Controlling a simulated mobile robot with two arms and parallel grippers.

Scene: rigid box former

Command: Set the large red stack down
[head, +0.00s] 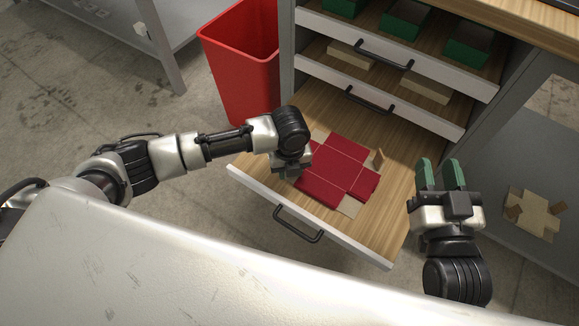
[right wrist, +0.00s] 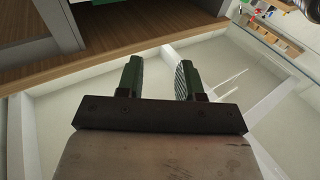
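The large red stack (head: 338,172) is a flat, cross-shaped pile of red sheets in the open bottom drawer (head: 393,218). A tan sheet edge shows under its near corner. My left gripper (head: 288,172) is at the stack's left edge, pointing down. Its fingers are mostly hidden under the wrist, so I cannot tell whether it grips the stack. My right gripper (head: 441,174) is right of the drawer, with green fingers apart and nothing between them. The right wrist view also shows the open, empty right gripper (right wrist: 158,78).
A red bin (head: 243,60) stands left of the cabinet. Two upper drawers, partly open, hold tan and green stacks (head: 405,20). A tan cross-shaped blank (head: 532,213) lies on the grey surface at right.

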